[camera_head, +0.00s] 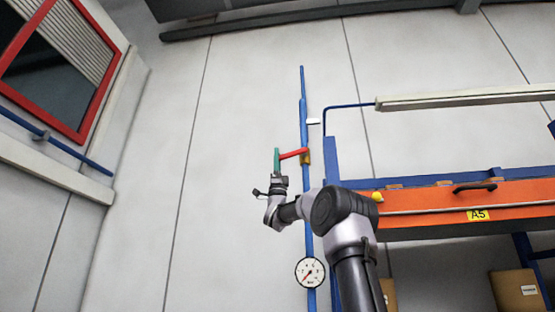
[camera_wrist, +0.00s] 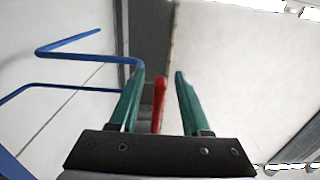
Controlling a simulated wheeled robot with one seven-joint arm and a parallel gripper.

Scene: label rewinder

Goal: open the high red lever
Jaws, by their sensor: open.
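The red lever (camera_head: 293,154) sticks out to the left from a brass valve (camera_head: 305,157) on the vertical blue pipe (camera_head: 303,115) on the wall. My gripper (camera_head: 277,152) is at the lever's free left end, with its green fingers pointing up. The fingers are apart, with a clear gap to the right of the lever.
A pressure gauge (camera_head: 310,272) sits low on the pipe. An orange-fronted shelf unit (camera_head: 450,204) with a yellow A5 label stands to the right. A red-framed window (camera_head: 60,65) is at the left. The wall left of the pipe is clear.

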